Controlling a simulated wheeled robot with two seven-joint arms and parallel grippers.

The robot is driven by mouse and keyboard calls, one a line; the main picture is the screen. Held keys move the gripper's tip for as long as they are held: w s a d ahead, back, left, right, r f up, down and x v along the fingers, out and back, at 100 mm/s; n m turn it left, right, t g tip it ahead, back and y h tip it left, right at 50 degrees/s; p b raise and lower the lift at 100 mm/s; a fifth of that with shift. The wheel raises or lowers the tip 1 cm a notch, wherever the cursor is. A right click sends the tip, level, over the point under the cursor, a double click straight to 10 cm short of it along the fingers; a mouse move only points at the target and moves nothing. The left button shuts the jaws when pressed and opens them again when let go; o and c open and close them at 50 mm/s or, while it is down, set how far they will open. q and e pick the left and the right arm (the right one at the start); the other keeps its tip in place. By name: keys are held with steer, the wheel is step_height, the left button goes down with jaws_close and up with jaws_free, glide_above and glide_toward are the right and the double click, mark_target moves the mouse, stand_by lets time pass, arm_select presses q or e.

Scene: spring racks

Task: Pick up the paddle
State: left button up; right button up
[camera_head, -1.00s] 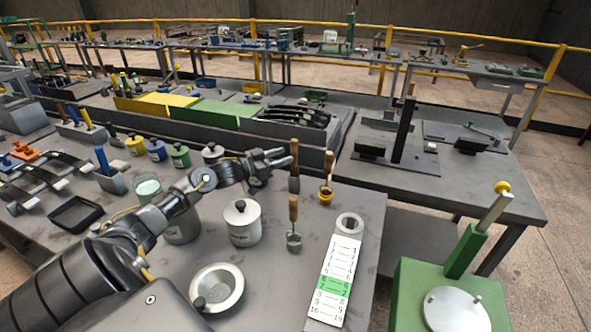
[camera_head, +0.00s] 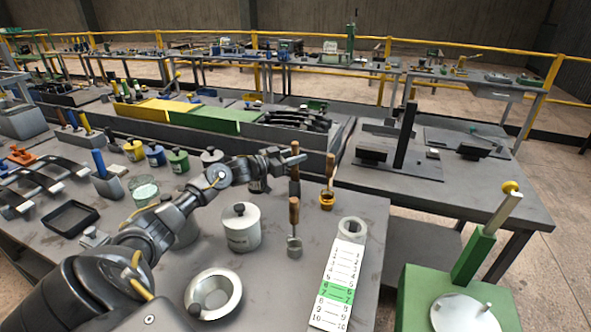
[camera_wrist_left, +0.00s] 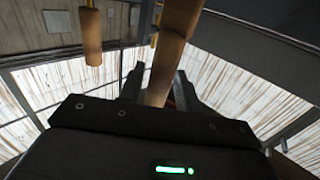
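The paddle (camera_head: 295,187) hangs or stands upright at the far edge of the table, with a wooden handle and a dark lower part. My left gripper (camera_head: 289,160) is at its handle in the head view and hides part of it. In the left wrist view the wooden handle (camera_wrist_left: 172,45) passes between the two fingers (camera_wrist_left: 160,88), with gaps beside it, so the gripper looks open around it. How the paddle is supported is unclear. My right gripper is not in view.
A wooden-handled scoop (camera_head: 294,225) stands in front, and an orange-ended wooden tool (camera_head: 328,193) is to the right. A lidded white pot (camera_head: 240,230), a metal bowl (camera_head: 213,293) and a numbered strip (camera_head: 338,285) are nearer. A second handle (camera_wrist_left: 91,40) shows in the wrist view.

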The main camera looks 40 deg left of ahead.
arm_select(q)
jaws_close()
steer(key=shift+r, duration=0.15)
